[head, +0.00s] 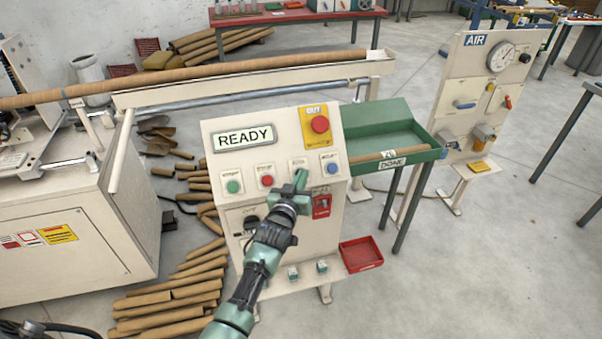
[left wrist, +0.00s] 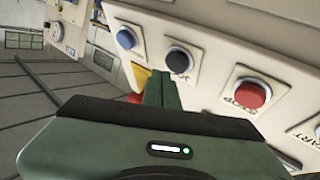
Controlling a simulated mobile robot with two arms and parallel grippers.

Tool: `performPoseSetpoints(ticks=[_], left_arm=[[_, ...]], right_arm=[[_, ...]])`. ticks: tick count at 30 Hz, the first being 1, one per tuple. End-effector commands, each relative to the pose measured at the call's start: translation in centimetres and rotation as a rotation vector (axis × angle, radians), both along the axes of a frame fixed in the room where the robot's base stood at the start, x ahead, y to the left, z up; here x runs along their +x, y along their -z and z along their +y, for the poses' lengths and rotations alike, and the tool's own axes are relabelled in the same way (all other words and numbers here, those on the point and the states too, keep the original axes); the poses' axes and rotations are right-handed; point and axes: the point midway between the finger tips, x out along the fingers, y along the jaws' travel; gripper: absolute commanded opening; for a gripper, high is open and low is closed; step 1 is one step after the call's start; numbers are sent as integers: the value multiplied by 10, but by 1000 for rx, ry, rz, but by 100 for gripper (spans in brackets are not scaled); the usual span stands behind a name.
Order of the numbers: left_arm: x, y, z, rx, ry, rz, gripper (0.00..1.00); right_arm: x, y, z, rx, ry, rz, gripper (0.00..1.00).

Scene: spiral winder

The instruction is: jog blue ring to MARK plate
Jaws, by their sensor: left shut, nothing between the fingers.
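My left gripper (head: 300,180) is in front of the control panel (head: 222,150), over the third button of the row, and hides most of that button. In the left wrist view its shut, empty fingers (left wrist: 161,88) point at a black button (left wrist: 180,60); I cannot tell whether they touch it. I cannot make out the MARK plate. The panel display (head: 244,138) reads READY. My right gripper is not in view.
Beside the black button are a red button (left wrist: 250,94) and a blue button (left wrist: 126,39). A green DONE tray (head: 395,113) stands at the right. Brown tubes (head: 170,308) lie on the floor.

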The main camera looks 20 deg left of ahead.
Motion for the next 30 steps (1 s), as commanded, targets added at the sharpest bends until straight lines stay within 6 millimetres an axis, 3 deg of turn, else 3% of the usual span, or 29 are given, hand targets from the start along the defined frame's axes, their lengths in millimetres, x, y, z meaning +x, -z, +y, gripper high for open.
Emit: performPoseSetpoints(ticks=[5, 19, 30], left_arm=[[-1, -3, -1, -1, 1, 0, 0], [-29, -32, -20, -2, 0, 2, 0], [-32, -32, -22, 0, 0, 0, 0]], right_arm=[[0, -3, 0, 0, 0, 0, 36], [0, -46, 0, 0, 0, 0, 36], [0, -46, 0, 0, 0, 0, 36]])
